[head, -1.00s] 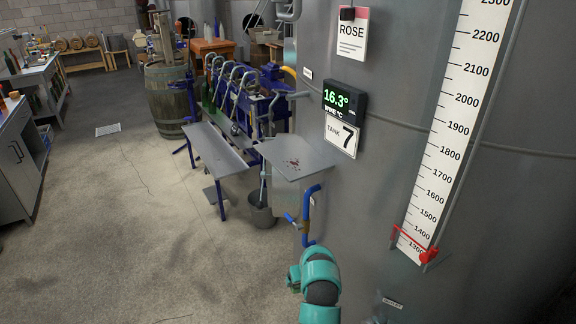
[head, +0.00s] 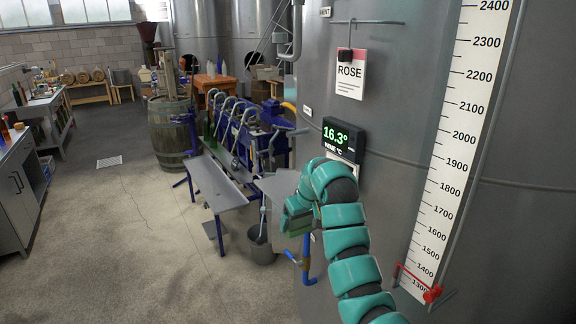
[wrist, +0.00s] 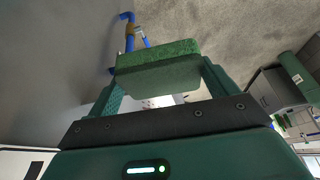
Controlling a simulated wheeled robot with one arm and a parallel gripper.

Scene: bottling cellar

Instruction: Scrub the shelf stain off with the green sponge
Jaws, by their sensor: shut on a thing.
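The green sponge (wrist: 158,68) shows in the wrist view, held between the two fingers of my gripper (wrist: 162,82). In the head view my gripper (head: 297,222) is at the end of my raised teal arm, in front of the shelf and partly covered by the arm. The grey metal shelf (head: 272,187) sticks out from the tank; only its left part shows. The shelf's stain is hidden behind my arm. I cannot tell from these views whether the sponge touches the shelf.
The big steel tank (head: 400,60) stands close on the right, with a temperature display (head: 343,137) above the shelf. A blue pipe (head: 305,262) is below my gripper. A grey bucket (head: 261,245) and the blue bottling bench (head: 222,187) are to the left. Open floor lies further left.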

